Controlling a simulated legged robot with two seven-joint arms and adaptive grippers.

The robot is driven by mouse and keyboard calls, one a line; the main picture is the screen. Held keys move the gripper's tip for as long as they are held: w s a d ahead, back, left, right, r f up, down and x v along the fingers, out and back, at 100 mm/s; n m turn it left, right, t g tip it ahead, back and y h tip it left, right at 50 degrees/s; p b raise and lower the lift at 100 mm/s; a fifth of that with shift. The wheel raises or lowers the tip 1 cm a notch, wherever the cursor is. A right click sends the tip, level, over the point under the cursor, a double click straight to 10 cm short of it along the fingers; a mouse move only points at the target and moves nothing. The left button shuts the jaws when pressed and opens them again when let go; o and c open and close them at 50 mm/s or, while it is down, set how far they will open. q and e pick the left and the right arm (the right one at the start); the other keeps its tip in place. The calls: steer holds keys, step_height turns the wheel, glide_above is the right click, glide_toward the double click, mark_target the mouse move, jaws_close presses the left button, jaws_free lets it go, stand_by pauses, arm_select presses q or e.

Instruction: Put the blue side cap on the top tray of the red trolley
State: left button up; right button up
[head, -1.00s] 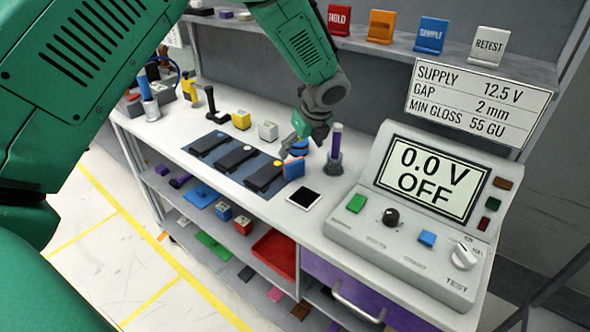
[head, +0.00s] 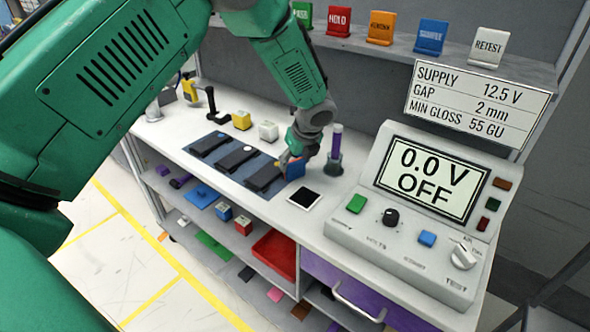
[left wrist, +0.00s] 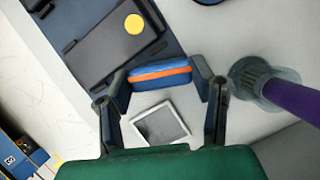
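The blue side cap (head: 296,170), a small upright block with an orange stripe along its top, stands on the white bench beside the dark blue mat. It also shows in the left wrist view (left wrist: 160,75). My left gripper (head: 290,158) is down at the cap. In the left wrist view its open fingers (left wrist: 162,85) stand on either side of the cap's ends, very close to it; I cannot tell whether they touch it. I see no red trolley in these views. My right gripper is not in view.
A purple-handled tool in a holder (head: 334,150) stands close to the right of the gripper. A black-and-white square plate (head: 304,198) lies in front. Black modules (head: 235,160) lie on the mat to the left. The test console (head: 410,215) is at the right.

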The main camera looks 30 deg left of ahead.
mark_target(295, 162)
arm_select(q)
steer(key=shift+c, duration=0.5)
step_height(295, 162, up, 10)
